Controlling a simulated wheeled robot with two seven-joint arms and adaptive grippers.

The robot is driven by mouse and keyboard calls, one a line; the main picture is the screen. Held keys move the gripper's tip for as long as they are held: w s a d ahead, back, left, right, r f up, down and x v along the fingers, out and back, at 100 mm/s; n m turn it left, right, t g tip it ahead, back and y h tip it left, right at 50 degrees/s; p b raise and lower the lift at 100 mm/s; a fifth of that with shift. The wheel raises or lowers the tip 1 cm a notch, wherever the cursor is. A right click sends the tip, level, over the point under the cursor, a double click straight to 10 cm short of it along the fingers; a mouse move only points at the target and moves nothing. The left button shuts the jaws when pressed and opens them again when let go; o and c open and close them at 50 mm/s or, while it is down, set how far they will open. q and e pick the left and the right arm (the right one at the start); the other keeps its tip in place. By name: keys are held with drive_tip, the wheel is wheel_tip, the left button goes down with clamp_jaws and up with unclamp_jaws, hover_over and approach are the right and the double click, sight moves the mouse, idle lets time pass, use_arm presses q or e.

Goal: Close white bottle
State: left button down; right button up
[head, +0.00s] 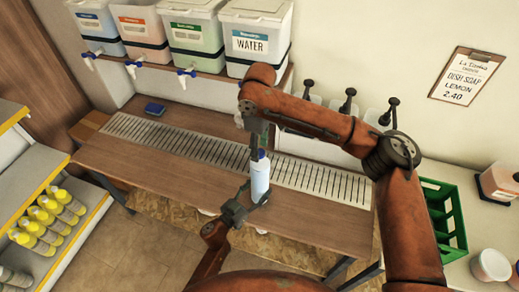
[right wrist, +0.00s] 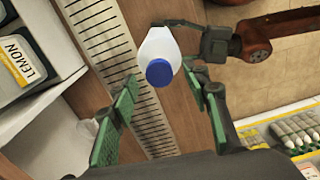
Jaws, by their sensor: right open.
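The white bottle (head: 260,180) stands upright above the wooden counter in the head view. In the right wrist view the bottle (right wrist: 157,44) shows from above, with a blue cap (right wrist: 159,72) over its mouth; how tight the cap sits cannot be told. My left gripper (head: 250,205) is shut on the lower body of the bottle, and its fingers also show beside the bottle in the right wrist view (right wrist: 182,42). My right gripper (head: 257,150) is above the bottle top. In its wrist view its green-padded fingers (right wrist: 164,104) are open, with nothing between the pads.
A metal drain grate (head: 190,146) runs along the wooden counter (head: 130,170). Drums with taps, one labelled WATER (head: 253,42), stand on a shelf behind. A green crate (head: 440,215) is on the right. Yellow bottles (head: 45,215) fill shelving at left.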

wheel_tip(320, 180, up, 11)
drive_tip(key=shift+f, duration=0.15)
use_arm(q)
drive_tip(key=c, duration=0.8)
unclamp_jaws()
drive_tip(key=v, duration=1.2)
